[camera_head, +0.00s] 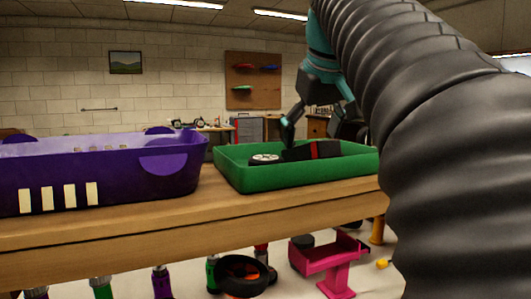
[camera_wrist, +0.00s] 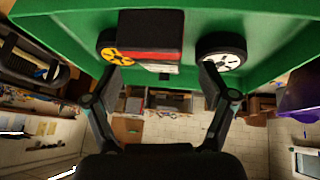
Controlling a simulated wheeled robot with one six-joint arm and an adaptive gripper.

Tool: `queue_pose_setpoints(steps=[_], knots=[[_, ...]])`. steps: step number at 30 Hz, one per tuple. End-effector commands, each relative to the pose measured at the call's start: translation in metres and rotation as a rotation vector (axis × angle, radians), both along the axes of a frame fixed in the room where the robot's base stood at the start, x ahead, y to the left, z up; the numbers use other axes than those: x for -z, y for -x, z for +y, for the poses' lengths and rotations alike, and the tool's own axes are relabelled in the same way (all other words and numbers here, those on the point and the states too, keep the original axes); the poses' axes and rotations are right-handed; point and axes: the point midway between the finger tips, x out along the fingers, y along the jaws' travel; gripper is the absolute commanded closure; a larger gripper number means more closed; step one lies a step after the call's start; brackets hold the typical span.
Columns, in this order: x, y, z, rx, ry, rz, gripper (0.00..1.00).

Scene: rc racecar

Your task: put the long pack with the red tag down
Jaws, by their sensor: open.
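The long black pack with the red tag (camera_head: 298,154) lies in the green tray (camera_head: 300,180) on the wooden bench. In the wrist view the pack (camera_wrist: 150,30) shows its red band near its closer end. My gripper (camera_head: 316,130) is over the tray, close to the pack. Its jaws are open, and in the wrist view the fingers (camera_wrist: 158,73) are spread wider than the pack, with no visible grip on it. The underside of the pack is hidden.
A white-rimmed wheel (camera_wrist: 222,52) and a yellow-rimmed wheel (camera_wrist: 116,47) lie on either side of the pack in the tray. A purple bin (camera_head: 110,180) stands left of the tray. A narrow strip of bench (camera_head: 225,210) is bare in front.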

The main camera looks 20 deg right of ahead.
Motion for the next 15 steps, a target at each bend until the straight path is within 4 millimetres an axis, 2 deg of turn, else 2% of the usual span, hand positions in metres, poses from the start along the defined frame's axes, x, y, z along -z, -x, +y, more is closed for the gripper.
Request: queue_pose_setpoints(steps=[3, 6, 14, 15], knots=[[0.016, -0.009, -0.002, -0.001, 0.000, 0.002, 0.17], [0.023, -0.013, -0.003, -0.001, 0.000, 0.001, 0.17], [0.025, -0.015, -0.004, 0.000, 0.000, 0.000, 0.17], [0.025, -0.015, -0.004, 0.000, 0.000, 0.000, 0.19]])
